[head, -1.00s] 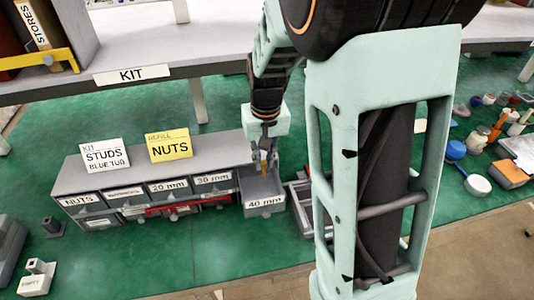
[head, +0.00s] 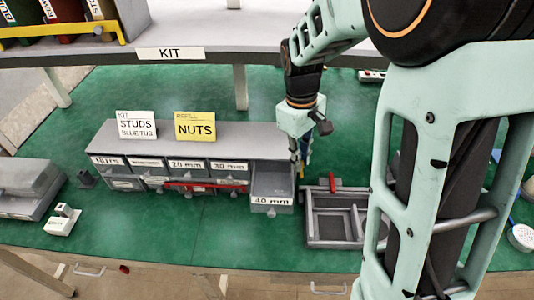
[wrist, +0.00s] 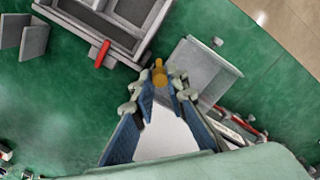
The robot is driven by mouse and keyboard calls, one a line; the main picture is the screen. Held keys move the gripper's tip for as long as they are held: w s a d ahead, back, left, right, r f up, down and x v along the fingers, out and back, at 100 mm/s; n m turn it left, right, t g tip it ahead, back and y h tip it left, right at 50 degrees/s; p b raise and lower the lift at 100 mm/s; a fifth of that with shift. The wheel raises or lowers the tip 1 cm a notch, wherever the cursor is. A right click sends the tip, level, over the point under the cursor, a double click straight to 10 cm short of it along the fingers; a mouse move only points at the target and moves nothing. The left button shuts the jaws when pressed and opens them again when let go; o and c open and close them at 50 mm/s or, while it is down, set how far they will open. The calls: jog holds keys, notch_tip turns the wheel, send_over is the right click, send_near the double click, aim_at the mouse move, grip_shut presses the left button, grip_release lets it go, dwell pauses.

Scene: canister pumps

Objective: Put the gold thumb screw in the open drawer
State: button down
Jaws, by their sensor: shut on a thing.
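The gold thumb screw (wrist: 159,74) is held between my fingertips in the wrist view. My gripper (wrist: 160,82) is shut on it. The open drawer (head: 271,200), labelled 40 mm, is pulled out at the right end of the grey drawer cabinet (head: 200,145). In the wrist view the drawer (wrist: 203,72) lies just right of the screw, and its visible inside looks empty. The screw appears beside the drawer's edge, not over its middle.
A grey compartment tray (head: 335,240) with a red piece on its rim stands right of the drawer. A narrow green gap separates them. STUDS and NUTS cards stand on the cabinet. A shelf marked KIT (head: 170,53) runs behind.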

jog(key=s+a+r+n+t+h, duration=0.25)
jog(key=a+n, duration=0.65)
jog(key=n, duration=0.6)
notch_tip(320, 180, down, 7)
jog(key=b, duration=0.6)
jog(key=shift+w+r+t+b, duration=0.2)
jog(key=shift+w+t+b, duration=0.15)
jog(key=shift+w+b, duration=0.05)
jog(key=c, duration=1.8)
grip_release()
jog(key=shift+r, duration=0.15)
jog(key=v, duration=1.2)
jog(key=shift+d, duration=0.15)
